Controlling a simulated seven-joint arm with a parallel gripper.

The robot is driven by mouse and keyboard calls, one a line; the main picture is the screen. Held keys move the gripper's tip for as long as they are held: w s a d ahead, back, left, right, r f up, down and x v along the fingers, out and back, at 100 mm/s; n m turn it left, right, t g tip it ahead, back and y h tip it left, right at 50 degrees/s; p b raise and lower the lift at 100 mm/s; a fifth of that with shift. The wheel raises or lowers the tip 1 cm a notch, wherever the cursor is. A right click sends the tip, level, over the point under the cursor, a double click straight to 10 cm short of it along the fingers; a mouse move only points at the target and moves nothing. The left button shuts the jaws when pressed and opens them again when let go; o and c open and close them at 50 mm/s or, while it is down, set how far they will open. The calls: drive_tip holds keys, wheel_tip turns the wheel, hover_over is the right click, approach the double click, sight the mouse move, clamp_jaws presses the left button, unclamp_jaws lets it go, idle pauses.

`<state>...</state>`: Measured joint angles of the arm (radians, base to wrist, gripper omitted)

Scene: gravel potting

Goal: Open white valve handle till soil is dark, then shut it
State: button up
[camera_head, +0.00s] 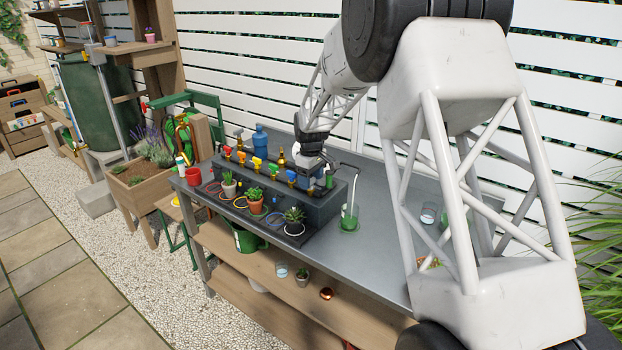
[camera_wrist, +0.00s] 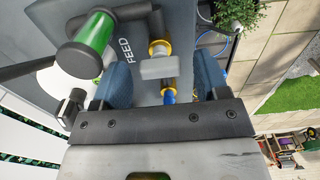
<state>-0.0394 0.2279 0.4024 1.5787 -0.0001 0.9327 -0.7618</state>
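My gripper (camera_wrist: 163,85) is open in the wrist view, with a blue finger on each side of a pale grey-white valve handle (camera_wrist: 158,68). The handle sits between the fingers with gaps on both sides, in front of a yellow-ringed fitting. In the head view my gripper (camera_head: 312,160) is over the right end of the dark valve box (camera_head: 316,208), where it hides the white handle. A potted succulent (camera_head: 293,214) stands in a white ring in front of the box. Its soil is too small to judge as pale or dark.
A green cylinder (camera_wrist: 95,38) beside the word FEED is close to the left finger. More potted plants (camera_head: 255,201) stand in front. A green-based container with a bent tube (camera_head: 349,217) stands right.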

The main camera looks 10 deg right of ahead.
idle(0.3)
drive_tip(key=shift+r, duration=3.9)
idle(3.8)
